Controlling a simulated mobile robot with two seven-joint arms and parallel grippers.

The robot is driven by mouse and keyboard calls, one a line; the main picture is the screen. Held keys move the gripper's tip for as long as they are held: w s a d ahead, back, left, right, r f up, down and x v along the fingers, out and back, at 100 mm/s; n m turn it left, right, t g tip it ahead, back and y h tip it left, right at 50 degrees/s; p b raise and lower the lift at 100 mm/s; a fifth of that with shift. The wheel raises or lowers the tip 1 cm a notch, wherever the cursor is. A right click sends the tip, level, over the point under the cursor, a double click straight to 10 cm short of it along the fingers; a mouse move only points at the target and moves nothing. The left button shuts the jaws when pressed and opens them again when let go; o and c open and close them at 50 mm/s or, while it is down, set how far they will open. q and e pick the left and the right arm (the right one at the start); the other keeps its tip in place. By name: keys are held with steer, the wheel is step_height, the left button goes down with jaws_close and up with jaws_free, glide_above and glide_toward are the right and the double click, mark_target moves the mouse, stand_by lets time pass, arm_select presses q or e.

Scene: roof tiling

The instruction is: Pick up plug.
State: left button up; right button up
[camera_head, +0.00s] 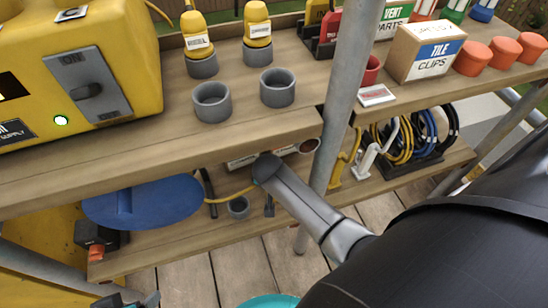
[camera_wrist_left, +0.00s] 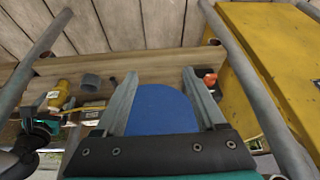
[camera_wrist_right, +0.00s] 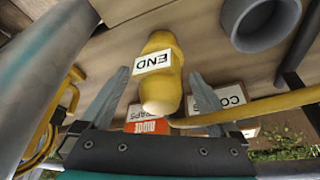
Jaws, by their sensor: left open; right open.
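In the right wrist view, a yellow plug (camera_wrist_right: 161,85) with a white END label lies between the two fingers of my right gripper (camera_wrist_right: 158,75). The fingers are open, one on each side; contact is not clear. A yellow cable (camera_wrist_right: 262,108) runs off to the right from near it. In the head view my right arm reaches to the lower shelf and I cannot make out this plug. Two other yellow labelled plugs (camera_head: 196,44) (camera_head: 257,24) stand on the upper shelf. My left gripper (camera_wrist_left: 160,73) is open and empty, facing a blue round object (camera_wrist_left: 160,112).
Grey cups (camera_head: 211,102) (camera_head: 277,88) stand on the upper shelf (camera_head: 150,142), beside a yellow power supply (camera_head: 60,70). A grey pole (camera_head: 345,100) rises near my right arm. Coiled cables (camera_head: 425,130) and a blue round object (camera_head: 145,200) occupy the lower shelf.

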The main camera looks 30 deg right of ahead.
steer(key=shift+w+d+f, duration=0.1)
steer(key=shift+f, duration=0.35)
steer(key=shift+f+b, duration=0.15)
steer(key=shift+b, duration=0.25)
steer(key=shift+w+d+f+b, duration=0.2)
steer(key=shift+w+f+b, duration=0.05)
steer(key=shift+f+b, duration=0.3)
steer(key=shift+w+f, duration=0.1)
steer(key=shift+f, duration=0.15)
arm_select(q)
steer(key=w+d+t, duration=0.1)
steer(key=w+d+t+h, duration=0.1)
steer(key=w+d+t, duration=0.1)
steer(key=d, duration=0.1)
steer(key=shift+w+r+m+t+h, duration=0.25)
steer(key=shift+r+m+t+h, duration=0.05)
arm_select(e)
jaws_close()
